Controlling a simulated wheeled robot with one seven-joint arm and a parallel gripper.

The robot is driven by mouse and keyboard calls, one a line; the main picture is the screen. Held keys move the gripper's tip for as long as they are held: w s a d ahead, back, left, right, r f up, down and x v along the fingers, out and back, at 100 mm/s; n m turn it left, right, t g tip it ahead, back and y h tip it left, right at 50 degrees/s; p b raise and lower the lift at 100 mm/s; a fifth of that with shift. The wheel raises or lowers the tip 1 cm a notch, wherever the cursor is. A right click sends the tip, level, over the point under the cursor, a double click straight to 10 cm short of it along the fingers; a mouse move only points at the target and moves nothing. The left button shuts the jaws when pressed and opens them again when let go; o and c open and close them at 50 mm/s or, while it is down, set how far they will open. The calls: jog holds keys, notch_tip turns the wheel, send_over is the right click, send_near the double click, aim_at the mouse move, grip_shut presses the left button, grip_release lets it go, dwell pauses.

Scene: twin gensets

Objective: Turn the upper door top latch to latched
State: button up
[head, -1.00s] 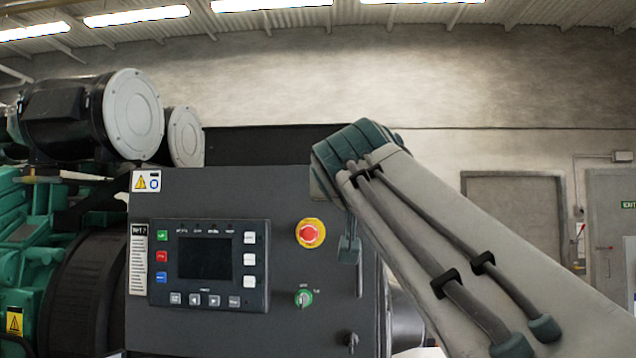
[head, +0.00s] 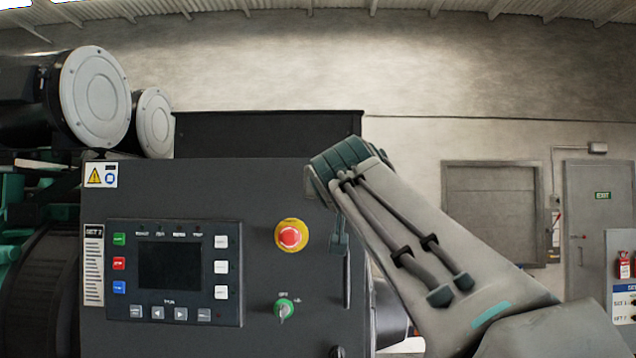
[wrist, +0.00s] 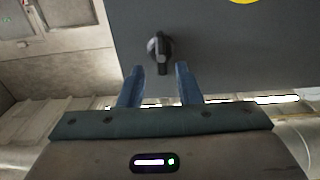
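The upper door (head: 210,190) is the dark grey panel face with the display and buttons. Its top latch is a small black knob (wrist: 159,48) in the wrist view, with its handle part pointing down the picture toward my gripper. In the head view my arm hides this latch. My gripper (wrist: 158,72) is open. Its two blue fingers stand apart on either side below the knob, and the knob's lower end lies near the gap between the tips. I cannot tell whether they touch. In the head view one finger of my gripper (head: 339,238) shows against the door's right side.
A second dark latch (head: 337,351) shows at the bottom edge. The wall and a grey door (head: 596,215) are farther back right.

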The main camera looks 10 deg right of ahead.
jog(key=shift+a, duration=0.15)
grip_shut()
jog(key=shift+f+b, duration=0.1)
jog(key=shift+b, duration=0.2)
jog(key=m+b, duration=0.2)
jog(key=m, duration=0.4)
jog(key=d+f+m+b, duration=0.1)
jog(key=m+b, duration=0.2)
jog(key=m, duration=0.2)
jog(key=d+f+m+b, duration=0.1)
jog(key=m+b, duration=0.2)
jog(key=m, duration=0.3)
jog(key=shift+s+m, duration=0.2)
jog(key=shift+m, duration=0.1)
dwell(0.5)
